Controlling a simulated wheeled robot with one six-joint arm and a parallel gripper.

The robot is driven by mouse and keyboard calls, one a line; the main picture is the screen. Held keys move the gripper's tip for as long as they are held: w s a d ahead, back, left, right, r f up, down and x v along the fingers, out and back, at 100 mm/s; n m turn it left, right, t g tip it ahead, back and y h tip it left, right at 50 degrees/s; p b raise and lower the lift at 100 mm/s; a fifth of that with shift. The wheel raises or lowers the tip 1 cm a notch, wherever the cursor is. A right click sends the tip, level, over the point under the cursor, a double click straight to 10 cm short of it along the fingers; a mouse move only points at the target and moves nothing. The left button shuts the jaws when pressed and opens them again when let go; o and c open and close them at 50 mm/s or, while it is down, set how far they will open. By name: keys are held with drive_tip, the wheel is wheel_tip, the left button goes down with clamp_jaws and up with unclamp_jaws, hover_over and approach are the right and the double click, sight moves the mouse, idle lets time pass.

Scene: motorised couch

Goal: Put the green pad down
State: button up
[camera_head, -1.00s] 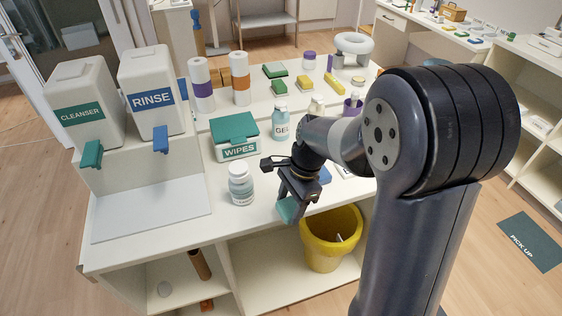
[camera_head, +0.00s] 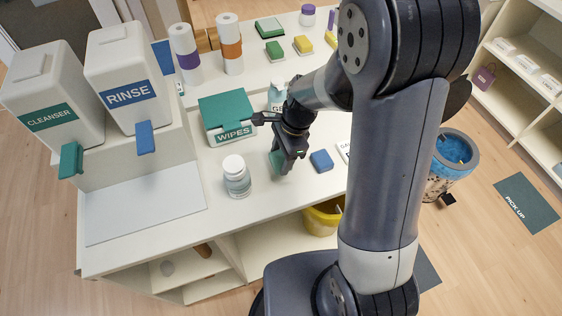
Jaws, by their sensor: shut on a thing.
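The green pad (camera_head: 277,162) is a small teal block between the fingers of my gripper (camera_head: 282,160). My gripper is shut on it and points down at the white counter (camera_head: 272,195). The pad is low over the counter, to the right of the white bottle and in front of the wipes box. I cannot tell whether the pad touches the counter. The fingers hide part of the pad.
A white bottle (camera_head: 236,177) stands to the left, and the wipes box (camera_head: 229,116) behind it. A blue pad (camera_head: 321,160) lies to the right. The rinse dispenser (camera_head: 131,83) stands far left. A yellow bin (camera_head: 323,218) is below the counter's front edge. The counter front is clear.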

sight(281, 165)
drive_tip(key=shift+f, duration=1.9)
drive_tip(key=shift+f, duration=0.1)
drive_tip(key=o, duration=1)
drive_tip(key=shift+c, duration=0.2)
drive_tip(key=v, duration=1.2)
drive_tip(key=shift+b, duration=0.3)
drive_tip(key=shift+d, duration=0.1)
drive_tip(key=x, duration=1.2)
drive_tip(key=shift+p, duration=0.3)
drive_tip(key=shift+r, duration=0.85)
